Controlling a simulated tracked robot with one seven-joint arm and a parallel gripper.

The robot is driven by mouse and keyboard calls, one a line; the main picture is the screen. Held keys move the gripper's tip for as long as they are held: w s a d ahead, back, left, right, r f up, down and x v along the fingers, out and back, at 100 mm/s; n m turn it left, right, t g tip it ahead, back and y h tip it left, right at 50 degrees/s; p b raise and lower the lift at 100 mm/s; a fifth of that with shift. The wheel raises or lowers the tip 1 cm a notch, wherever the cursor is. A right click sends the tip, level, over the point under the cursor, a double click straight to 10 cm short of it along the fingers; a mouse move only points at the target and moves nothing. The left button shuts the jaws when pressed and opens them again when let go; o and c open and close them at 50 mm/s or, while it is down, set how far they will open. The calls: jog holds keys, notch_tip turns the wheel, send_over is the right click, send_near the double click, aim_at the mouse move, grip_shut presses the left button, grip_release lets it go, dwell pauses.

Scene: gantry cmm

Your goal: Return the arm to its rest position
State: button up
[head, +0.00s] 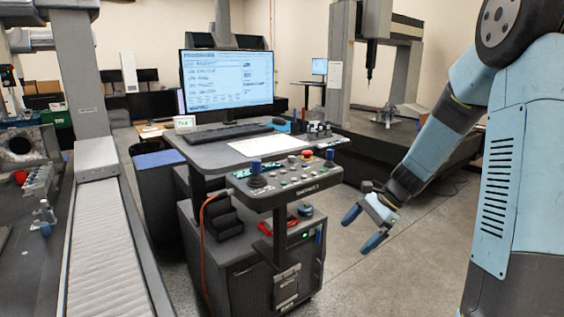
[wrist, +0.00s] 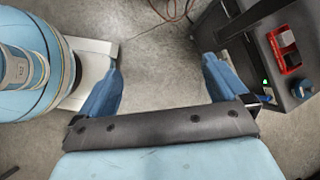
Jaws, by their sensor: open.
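My gripper (head: 363,229) hangs low at the end of my blue and black arm, over the grey floor to the right of the workstation cart. Its two blue fingers are spread apart with nothing between them. In the wrist view my gripper (wrist: 162,88) also shows open, with bare concrete floor between the fingers. The arm slants down and left from the shoulder at the right of the head view.
The workstation cart (head: 250,275) with a monitor (head: 228,80) and control panel (head: 283,180) stands left of my gripper; its side is close to the right finger in the wrist view. A measuring machine table (head: 400,150) stands behind. The floor (head: 400,275) below is clear.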

jog(key=s+d+r+n+t+h, duration=0.2)
jog(key=s+r+n+t+h, duration=0.3)
jog(key=s+r+n, duration=0.8)
jog(key=shift+s+d+r+n+t+h, duration=0.35)
jog(key=shift+s+r+h, duration=0.85)
jog(key=shift+s+r, duration=2.7)
jog(key=shift+s+a+f, duration=0.15)
jog(key=shift+s+f, duration=0.8)
